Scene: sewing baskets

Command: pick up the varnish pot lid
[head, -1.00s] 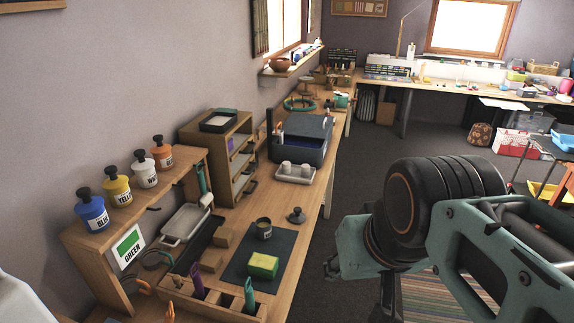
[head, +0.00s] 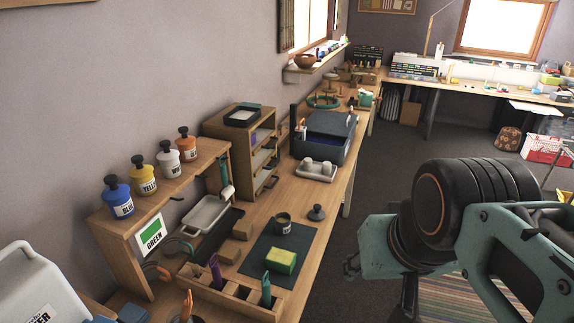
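The varnish pot lid appears to be the small dark grey lid with a round knob (head: 317,213). It lies on the wooden bench near its right edge, just beyond the dark mat. A small open dark pot with a pale label (head: 284,227) stands on the mat to its left. My gripper (head: 353,266) shows only in part at the left end of my arm, to the right of the bench and apart from the lid. Its fingers are small and dark, and their opening cannot be made out.
A yellow-green block (head: 281,261) lies on the dark mat (head: 258,248). A wooden divided tray (head: 232,302) stands in front, with upright tools. A pale tray with cups (head: 316,171) and a grey box (head: 325,147) stand behind the lid. Paint bottles line a shelf (head: 160,187) at left.

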